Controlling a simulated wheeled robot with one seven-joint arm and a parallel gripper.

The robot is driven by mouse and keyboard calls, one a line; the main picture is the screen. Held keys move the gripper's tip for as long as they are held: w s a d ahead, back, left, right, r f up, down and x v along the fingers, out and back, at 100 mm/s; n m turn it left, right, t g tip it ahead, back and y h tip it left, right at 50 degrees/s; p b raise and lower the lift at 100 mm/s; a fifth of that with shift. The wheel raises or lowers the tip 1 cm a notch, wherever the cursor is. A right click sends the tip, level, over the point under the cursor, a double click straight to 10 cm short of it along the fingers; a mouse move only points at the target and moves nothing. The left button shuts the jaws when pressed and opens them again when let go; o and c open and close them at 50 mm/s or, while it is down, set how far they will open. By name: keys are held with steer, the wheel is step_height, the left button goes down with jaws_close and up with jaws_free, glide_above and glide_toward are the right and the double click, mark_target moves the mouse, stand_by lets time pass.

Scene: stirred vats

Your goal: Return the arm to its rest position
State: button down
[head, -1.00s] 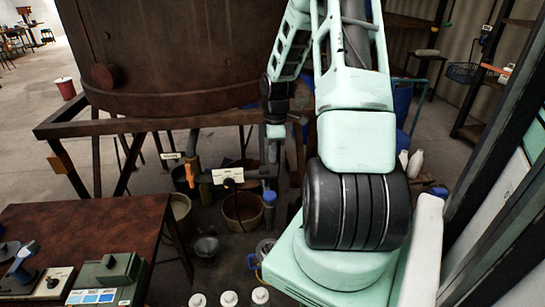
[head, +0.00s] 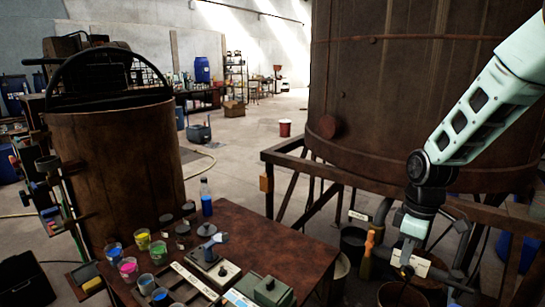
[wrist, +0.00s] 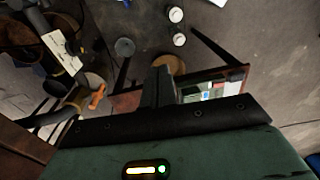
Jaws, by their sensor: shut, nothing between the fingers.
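My arm comes in from the upper right of the head view, bends at a dark elbow joint and hangs downward in front of the large rusty vat. My gripper (head: 406,250) is at its lower end, small and dark there, close in the picture to a white label (head: 418,265) and an orange valve handle (head: 369,243). In the wrist view my gripper (wrist: 160,72) shows dark fingers together, with nothing held. The orange handle (wrist: 97,97) and a white label (wrist: 62,50) lie to its left there, apart from the fingers.
The rusty vat (head: 400,90) stands on a metal frame (head: 290,160) behind the arm. A red-brown table (head: 270,235) with paint cups and small devices is at lower middle. A smaller drum (head: 120,160) stands left. Open floor (head: 240,140) lies between.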

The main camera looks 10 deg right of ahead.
steer(key=s+a+r+b, duration=0.1)
steer(key=s+a, duration=0.2)
steer(key=a, duration=0.6)
steer(key=s+a+r+b, duration=0.1)
steer(key=s+a+b, duration=0.15)
steer(key=a, duration=0.65)
steer(key=s+a+b, duration=0.1)
steer(key=s+a, duration=0.9)
steer(key=s, duration=0.3)
steer(key=shift+f+b, duration=0.2)
steer(key=shift+b, duration=0.2)
steer(key=shift+s, duration=0.15)
